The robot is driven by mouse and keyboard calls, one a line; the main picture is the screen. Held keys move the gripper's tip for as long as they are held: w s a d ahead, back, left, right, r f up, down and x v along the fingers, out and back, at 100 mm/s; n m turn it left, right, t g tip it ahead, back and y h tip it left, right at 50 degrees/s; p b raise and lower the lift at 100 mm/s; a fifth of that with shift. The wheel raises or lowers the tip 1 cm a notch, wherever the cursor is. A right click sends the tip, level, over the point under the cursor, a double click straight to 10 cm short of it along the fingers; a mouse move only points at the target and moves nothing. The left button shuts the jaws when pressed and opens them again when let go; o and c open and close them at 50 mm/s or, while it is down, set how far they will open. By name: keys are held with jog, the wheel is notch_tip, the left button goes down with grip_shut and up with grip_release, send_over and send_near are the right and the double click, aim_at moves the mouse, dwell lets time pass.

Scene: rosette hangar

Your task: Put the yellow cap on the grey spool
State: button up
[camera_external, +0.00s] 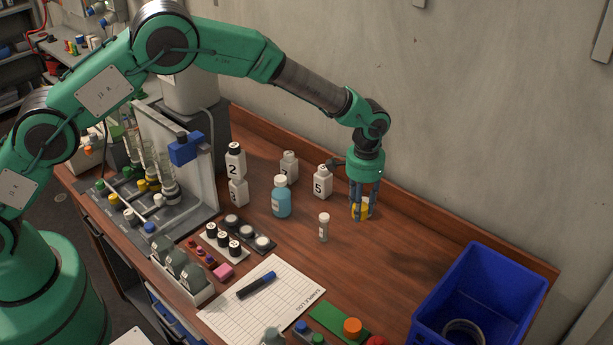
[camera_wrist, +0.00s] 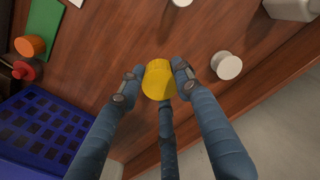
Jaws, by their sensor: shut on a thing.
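The yellow cap (camera_external: 360,211) is between the fingers of my gripper (camera_external: 361,207), low over the right part of the wooden bench. In the wrist view the yellow cap (camera_wrist: 158,80) sits at the tips of my gripper (camera_wrist: 158,82), which is shut on it. A pale grey, round, flanged piece that looks like the grey spool (camera_wrist: 227,65) stands to the right of the cap in the wrist view, apart from it. I cannot make the spool out in the external view. Whether the cap touches the bench is unclear.
A white bottle marked 5 (camera_external: 322,182) stands left of my gripper, with a small vial (camera_external: 324,227) in front. A blue crate (camera_external: 487,285) is at the right. An orange cap (camera_external: 352,328) lies on a green mat. Bare bench lies between vial and crate.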

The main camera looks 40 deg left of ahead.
jog(key=w+a+p, duration=0.1)
jog(key=w+a, duration=0.3)
jog(key=w, duration=0.3)
jog(key=w+a+r+p, duration=0.1)
jog(key=w+a+p, duration=0.1)
jog(key=w, duration=0.5)
jog(key=shift+a, duration=0.85)
jog(key=shift+f+p, duration=0.3)
jog(key=shift+f, duration=2.75)
jog(key=shift+f, duration=0.1)
jog(key=shift+f, duration=1.75)
jog(key=shift+f, duration=0.15)
